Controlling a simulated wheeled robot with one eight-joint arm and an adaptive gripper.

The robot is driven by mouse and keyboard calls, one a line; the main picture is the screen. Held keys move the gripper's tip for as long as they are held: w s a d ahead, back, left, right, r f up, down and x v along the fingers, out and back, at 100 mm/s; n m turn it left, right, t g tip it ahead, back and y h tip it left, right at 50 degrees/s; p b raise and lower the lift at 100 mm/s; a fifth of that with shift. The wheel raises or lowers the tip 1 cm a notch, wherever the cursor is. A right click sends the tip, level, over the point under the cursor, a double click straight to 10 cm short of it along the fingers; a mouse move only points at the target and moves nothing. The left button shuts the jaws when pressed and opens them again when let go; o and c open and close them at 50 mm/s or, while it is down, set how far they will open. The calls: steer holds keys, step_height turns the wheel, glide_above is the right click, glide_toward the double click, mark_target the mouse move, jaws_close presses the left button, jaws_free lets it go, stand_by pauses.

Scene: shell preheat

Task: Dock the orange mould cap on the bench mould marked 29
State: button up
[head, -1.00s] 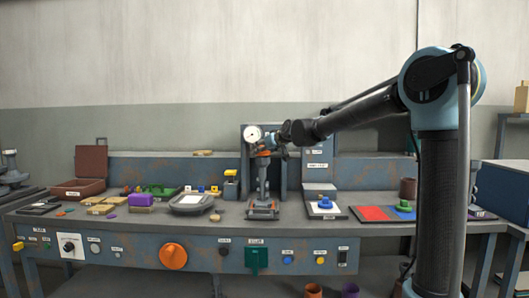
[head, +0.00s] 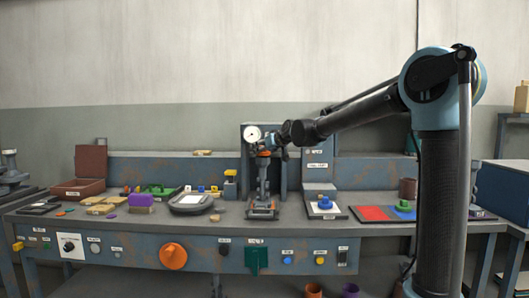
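My gripper (head: 268,146) is at the top of an upright grey stand on the bench, just below and right of a white round gauge. It is small here, and its fingers cannot be made out. A small orange piece (head: 264,154) shows at the stand's top, directly under my gripper; I cannot tell whether it is the mould cap or whether my gripper touches it. The stand (head: 263,185) rises from a dark base with orange-red edges. No marking 29 is readable, so I cannot tell which mould bears it.
The gauge (head: 253,134) is close to my gripper. A grey oval tray (head: 190,210) and several small blocks lie left. A large orange knob (head: 172,256) is on the front panel.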

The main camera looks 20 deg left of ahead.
steer(key=shift+f, duration=0.4)
steer(key=o, duration=0.8)
steer(key=shift+c, duration=0.2)
steer(key=v, duration=1.1)
stand_by(0.3)
